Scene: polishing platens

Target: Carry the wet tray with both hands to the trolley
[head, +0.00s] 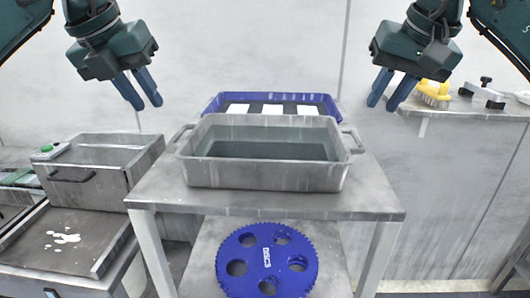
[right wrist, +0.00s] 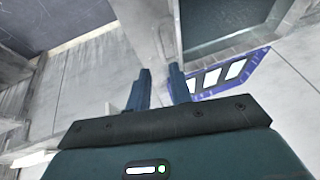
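A grey metal tray (head: 265,177) with a handle at each end and dark wet contents sits level on a grey stand with a lower shelf (head: 290,206). Its left handle (head: 180,134) and right handle (head: 355,140) are both free. My left gripper (head: 147,103) hangs above and left of the tray, open and empty. My right gripper (head: 382,104) hangs above and right of it, open and empty. In the right wrist view its fingers (right wrist: 158,85) stand apart, and part of the tray (right wrist: 225,50) shows at the top. I cannot tell which piece is the trolley.
A blue tray (head: 330,103) with white pieces stands behind the grey tray. A blue toothed disc (head: 267,262) is on the lower shelf. A metal bin (head: 88,180) and a low, stained surface (head: 60,254) are at left. A wall shelf (head: 465,108) holds a yellow brush (head: 432,92).

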